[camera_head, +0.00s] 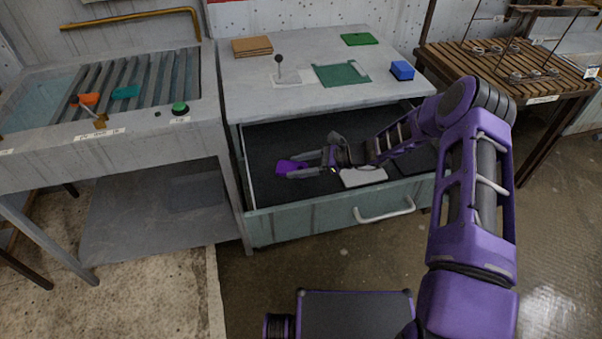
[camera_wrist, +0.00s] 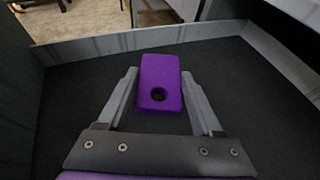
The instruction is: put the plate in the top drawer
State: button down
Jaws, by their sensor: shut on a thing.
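The plate is a small purple block-like piece with a round dark hole; in the wrist view the plate (camera_wrist: 158,72) sits between the two grey fingers. In the head view the plate (camera_head: 288,167) shows inside the open top drawer (camera_head: 300,224), toward its left. My gripper (camera_head: 296,168) reaches down into the drawer from the right and is shut on the plate. It also shows in the wrist view (camera_wrist: 160,82). The drawer's dark floor lies below the plate; I cannot tell whether the plate touches it.
A pale flat piece (camera_head: 362,177) lies in the drawer right of my gripper. The worktop above carries a brown stack (camera_head: 252,46), a lever (camera_head: 279,68), a green mat (camera_head: 341,75) and a blue block (camera_head: 402,70). A roller table (camera_head: 110,137) stands left, a slatted table (camera_head: 490,70) right.

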aim_at(298, 180)
jog(key=shift+f, duration=1.7)
jog(key=shift+f+b, duration=0.2)
jog(key=shift+b, duration=0.1)
jog(key=shift+c, duration=0.2)
grip_release()
jog(key=shift+r, duration=0.15)
jog(key=shift+r+p, duration=0.2)
jog(key=shift+p, duration=0.15)
jog(key=v, duration=1.2)
jog(key=shift+f, duration=0.15)
